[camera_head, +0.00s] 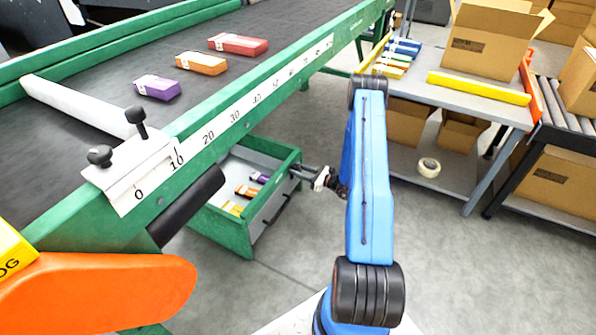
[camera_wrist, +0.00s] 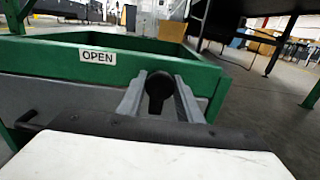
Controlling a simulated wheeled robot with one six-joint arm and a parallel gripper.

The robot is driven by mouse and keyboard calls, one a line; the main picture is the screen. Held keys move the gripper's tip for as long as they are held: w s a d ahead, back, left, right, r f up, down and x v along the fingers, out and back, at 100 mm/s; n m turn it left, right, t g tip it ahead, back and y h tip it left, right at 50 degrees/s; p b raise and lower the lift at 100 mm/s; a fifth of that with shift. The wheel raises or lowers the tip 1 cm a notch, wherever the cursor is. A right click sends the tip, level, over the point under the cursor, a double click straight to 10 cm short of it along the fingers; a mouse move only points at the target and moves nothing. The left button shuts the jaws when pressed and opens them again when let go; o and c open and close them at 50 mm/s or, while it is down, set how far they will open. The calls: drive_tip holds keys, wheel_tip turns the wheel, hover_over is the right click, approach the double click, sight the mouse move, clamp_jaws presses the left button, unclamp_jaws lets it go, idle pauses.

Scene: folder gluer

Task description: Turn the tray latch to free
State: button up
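A green tray (camera_head: 225,228) with a grey inside stands pulled out under the conveyor; its green rim and an "OPEN" label show in the wrist view (camera_wrist: 110,56). A dark latch knob (camera_wrist: 159,86) with a rounded head is at the tray front. My gripper (camera_head: 301,170) is at the tray's right front corner. In the wrist view, its two grey fingers (camera_wrist: 160,92) stand apart, one on each side of the knob. I cannot tell whether they touch it. The latch is too small to make out in the head view.
Small cartons, including an orange one (camera_head: 246,191), lie in the tray. A black handle (camera_head: 279,208) is on its front. The conveyor (camera_head: 225,125) passes above. A grey bench (camera_head: 450,100) with cardboard boxes stands at right. The floor (camera_head: 480,260) at right is clear.

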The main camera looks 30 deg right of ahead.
clamp_jaws()
drive_tip(key=shift+m, duration=0.4)
drive_tip(key=m, duration=0.3)
drive_tip(key=shift+m, duration=0.3)
drive_tip(key=m, duration=0.3)
drive_tip(key=shift+m, duration=0.4)
drive_tip(key=m, duration=0.5)
drive_tip(key=shift+m, duration=2.4)
